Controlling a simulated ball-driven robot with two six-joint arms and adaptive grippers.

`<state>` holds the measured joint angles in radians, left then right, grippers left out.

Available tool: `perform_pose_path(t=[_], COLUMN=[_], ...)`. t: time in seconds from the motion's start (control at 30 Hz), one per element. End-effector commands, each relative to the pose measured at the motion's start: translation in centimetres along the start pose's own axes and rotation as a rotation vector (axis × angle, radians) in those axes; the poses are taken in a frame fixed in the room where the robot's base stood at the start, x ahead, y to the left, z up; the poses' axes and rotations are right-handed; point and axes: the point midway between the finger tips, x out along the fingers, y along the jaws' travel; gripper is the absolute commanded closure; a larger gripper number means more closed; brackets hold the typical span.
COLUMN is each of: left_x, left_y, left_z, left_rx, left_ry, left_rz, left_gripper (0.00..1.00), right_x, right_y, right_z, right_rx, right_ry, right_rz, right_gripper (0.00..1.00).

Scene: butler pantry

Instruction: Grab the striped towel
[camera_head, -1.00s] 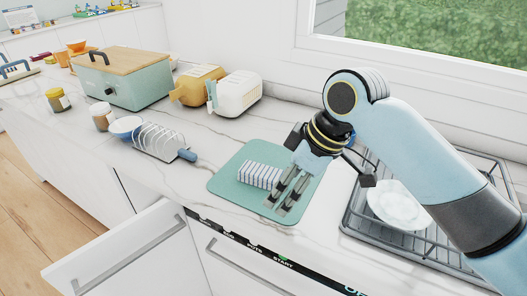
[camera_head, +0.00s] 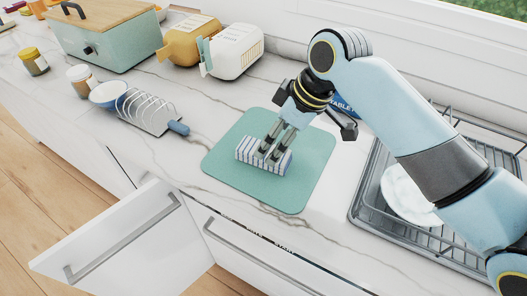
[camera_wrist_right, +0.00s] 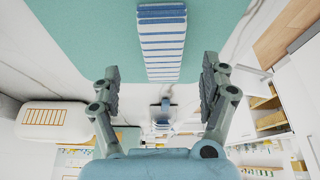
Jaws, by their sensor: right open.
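The striped towel (camera_head: 246,150), white with blue stripes, lies folded on the green mat (camera_head: 290,196) on the counter. My right gripper (camera_head: 269,154) is open, pointing down over the towel's middle and right part, and its fingers hide some of it. In the right wrist view the towel (camera_wrist_right: 163,45) shows between and ahead of the two spread fingers (camera_wrist_right: 160,72). I cannot tell whether the fingertips touch it. My left gripper is not in view.
A wire dish rack (camera_head: 357,208) with a white plate (camera_head: 404,195) stands to the right. A toast rack (camera_head: 150,108) and a white toaster (camera_head: 236,48) stand to the left and back. A white cabinet front (camera_head: 110,238) juts out below the counter.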

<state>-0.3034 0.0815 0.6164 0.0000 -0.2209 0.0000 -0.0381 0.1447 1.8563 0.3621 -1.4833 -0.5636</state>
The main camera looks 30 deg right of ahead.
Motion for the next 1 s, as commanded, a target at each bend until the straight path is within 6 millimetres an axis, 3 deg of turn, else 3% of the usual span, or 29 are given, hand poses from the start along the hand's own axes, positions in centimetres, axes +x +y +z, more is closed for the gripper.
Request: perform_pose_path(t=[0.37,0.63,1.0], left_x=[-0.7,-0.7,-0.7], left_y=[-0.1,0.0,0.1], left_z=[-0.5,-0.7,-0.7], left_rx=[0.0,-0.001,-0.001], left_ry=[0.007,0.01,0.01], left_rz=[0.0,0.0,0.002], left_gripper=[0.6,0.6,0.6], right_x=[4.8,5.3,5.2], right_y=[-0.4,-0.4,-0.4], right_z=[-0.5,-0.4,-0.4], right_rx=[0.0,-0.001,-0.001], right_ry=[0.0,0.0,0.0], right_rz=[-0.001,0.001,0.001], right_gripper=[0.21,0.21,0.68])
